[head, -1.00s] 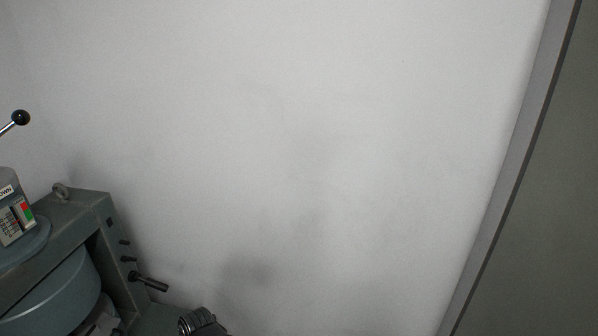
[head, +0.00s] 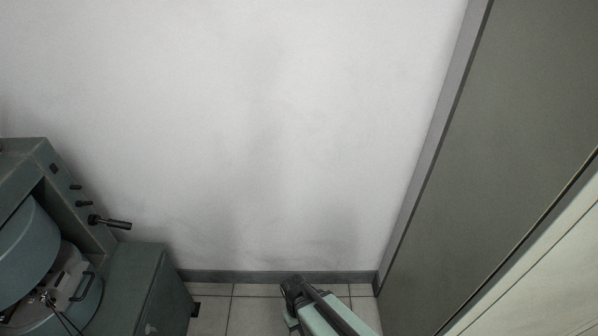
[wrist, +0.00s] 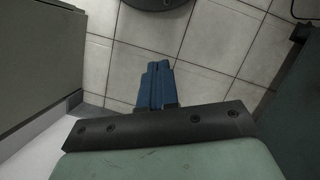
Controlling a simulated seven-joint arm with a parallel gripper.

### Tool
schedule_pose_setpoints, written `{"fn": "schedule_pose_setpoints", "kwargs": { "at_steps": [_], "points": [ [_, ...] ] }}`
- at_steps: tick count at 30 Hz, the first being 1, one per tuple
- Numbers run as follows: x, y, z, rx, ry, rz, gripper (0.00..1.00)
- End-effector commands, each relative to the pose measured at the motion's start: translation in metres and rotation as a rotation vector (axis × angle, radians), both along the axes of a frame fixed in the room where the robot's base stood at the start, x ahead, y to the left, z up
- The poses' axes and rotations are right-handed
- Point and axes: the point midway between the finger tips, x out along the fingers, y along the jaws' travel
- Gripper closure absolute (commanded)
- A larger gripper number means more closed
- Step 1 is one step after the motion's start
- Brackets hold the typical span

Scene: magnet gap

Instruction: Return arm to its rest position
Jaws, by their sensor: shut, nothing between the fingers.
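My gripper (wrist: 157,68) shows in the wrist view as two blue fingers side by side, pointing up the picture over a tiled floor. The fingers are together and nothing is between them. They touch nothing that I can see. In the head view a pale green and dark part of my arm (head: 335,317) reaches in from the bottom edge, right of centre. The blue fingers cannot be made out there.
A grey-green machine (head: 22,160) stands at the left, with a black-handled lever (head: 110,222) and a green cabinet (head: 135,285) beside it. A white wall (head: 240,130) is behind. A grey panel (head: 490,150) rises at the right. Tiled floor (head: 240,312) lies between.

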Motion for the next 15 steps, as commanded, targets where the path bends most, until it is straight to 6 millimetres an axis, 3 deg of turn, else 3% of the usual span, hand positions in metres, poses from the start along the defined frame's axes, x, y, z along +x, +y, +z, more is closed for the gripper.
{"fn": "schedule_pose_setpoints", "kwargs": {
  "at_steps": [1, 6, 15],
  "points": [
    [-0.011, -0.019, -0.007, -0.013, 0.026, -0.036, 1.0],
    [-0.041, -0.065, -0.028, -0.04, 0.099, -0.138, 1.0],
    [-0.095, -0.124, -0.055, -0.067, 0.215, -0.317, 1.0]
  ]
}}
